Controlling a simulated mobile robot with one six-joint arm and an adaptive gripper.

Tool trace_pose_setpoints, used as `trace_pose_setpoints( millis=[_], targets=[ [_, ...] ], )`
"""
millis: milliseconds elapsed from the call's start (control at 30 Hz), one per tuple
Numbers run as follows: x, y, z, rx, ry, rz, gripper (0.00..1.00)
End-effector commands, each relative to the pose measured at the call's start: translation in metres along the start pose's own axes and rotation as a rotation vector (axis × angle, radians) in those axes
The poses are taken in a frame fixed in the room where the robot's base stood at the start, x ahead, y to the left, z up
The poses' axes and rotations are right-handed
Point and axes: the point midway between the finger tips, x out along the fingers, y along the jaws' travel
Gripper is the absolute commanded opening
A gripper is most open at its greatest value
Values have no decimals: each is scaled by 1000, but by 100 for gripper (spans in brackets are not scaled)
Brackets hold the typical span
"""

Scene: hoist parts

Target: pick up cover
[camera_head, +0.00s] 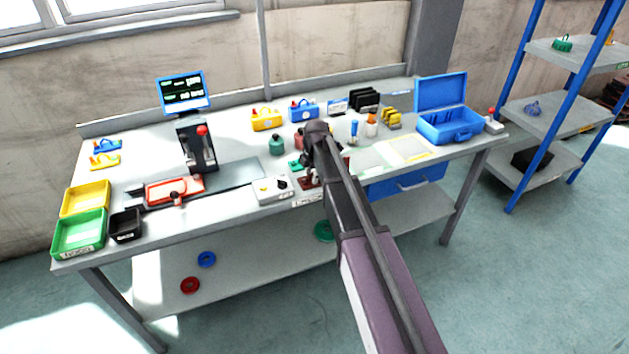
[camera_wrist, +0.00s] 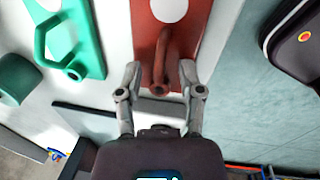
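A red plate-like part with a white disc and a raised loop handle, probably the cover (camera_wrist: 148,38), lies below my gripper in the wrist view. My gripper (camera_wrist: 161,72) is open, with one finger on each side of the red handle. A gap shows at the left finger; whether the right finger touches cannot be told. In the head view a dark red piece (camera_head: 309,182) shows beside my arm, and my arm hides most of the gripper area. A similar green part with a handle (camera_wrist: 82,40) lies to the left in the wrist view.
The workbench (camera_head: 235,225) also holds yellow (camera_head: 265,120) and blue (camera_head: 303,111) handled parts, a press (camera_head: 197,147), a white control box (camera_head: 271,189) and an open blue case (camera_head: 447,124). A green jar (camera_head: 277,145) stands close to the left of my gripper.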

Motion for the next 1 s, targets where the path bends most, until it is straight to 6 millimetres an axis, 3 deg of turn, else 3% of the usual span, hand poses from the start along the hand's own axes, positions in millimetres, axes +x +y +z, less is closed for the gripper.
trace_pose_setpoints(
  millis=[33, 100, 133, 667, 1000],
  targets=[
    [0, 0, 0, 0, 0, 0, 24],
    [0, 0, 0, 0, 0, 0, 4],
    [0, 0, 0, 0, 0, 0, 0],
    [-2, 0, 0, 0, 0, 0, 0],
    [-21, 3, 0, 0, 0, 0, 0]
  ],
)
